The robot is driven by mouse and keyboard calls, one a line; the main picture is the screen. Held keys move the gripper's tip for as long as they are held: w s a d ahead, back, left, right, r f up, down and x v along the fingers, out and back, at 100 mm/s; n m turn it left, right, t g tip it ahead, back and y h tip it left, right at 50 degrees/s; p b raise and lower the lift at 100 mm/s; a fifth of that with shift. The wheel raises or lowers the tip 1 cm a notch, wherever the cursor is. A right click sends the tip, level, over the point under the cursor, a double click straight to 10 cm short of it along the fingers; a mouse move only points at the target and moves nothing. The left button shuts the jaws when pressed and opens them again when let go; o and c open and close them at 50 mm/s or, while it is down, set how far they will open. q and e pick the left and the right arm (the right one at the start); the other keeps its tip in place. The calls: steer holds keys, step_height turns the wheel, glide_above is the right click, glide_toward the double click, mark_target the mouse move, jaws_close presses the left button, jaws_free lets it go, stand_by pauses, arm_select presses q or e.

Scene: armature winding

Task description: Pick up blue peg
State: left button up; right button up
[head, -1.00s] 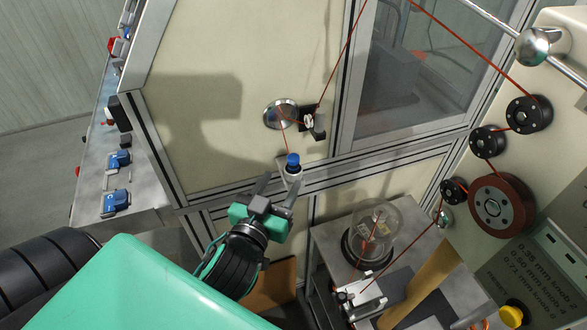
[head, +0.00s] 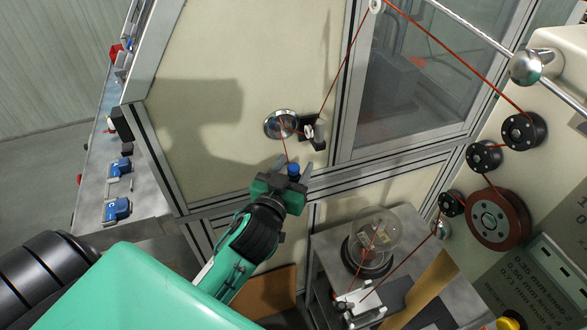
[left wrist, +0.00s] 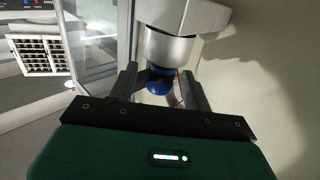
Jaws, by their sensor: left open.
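In the left wrist view the blue peg (left wrist: 158,80) sits under a silver cylinder, between my two fingers. My left gripper (head: 294,163) is open, with a finger on each side of the peg. In the left wrist view the left gripper (left wrist: 160,82) shows both fingers apart, and I cannot tell whether either touches the peg. My right gripper is not in view.
A red wire runs from the metal disc (head: 281,124) near the peg. A glass dome (head: 375,238) and a white fixture (head: 358,303) stand on the lower table. Black and red pulleys (head: 497,219) are on the right. A glass window frame (head: 340,150) borders the panel.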

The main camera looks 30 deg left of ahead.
arm_select(q)
steer(key=shift+c, duration=0.4)
jaws_close()
steer(key=shift+r, duration=0.15)
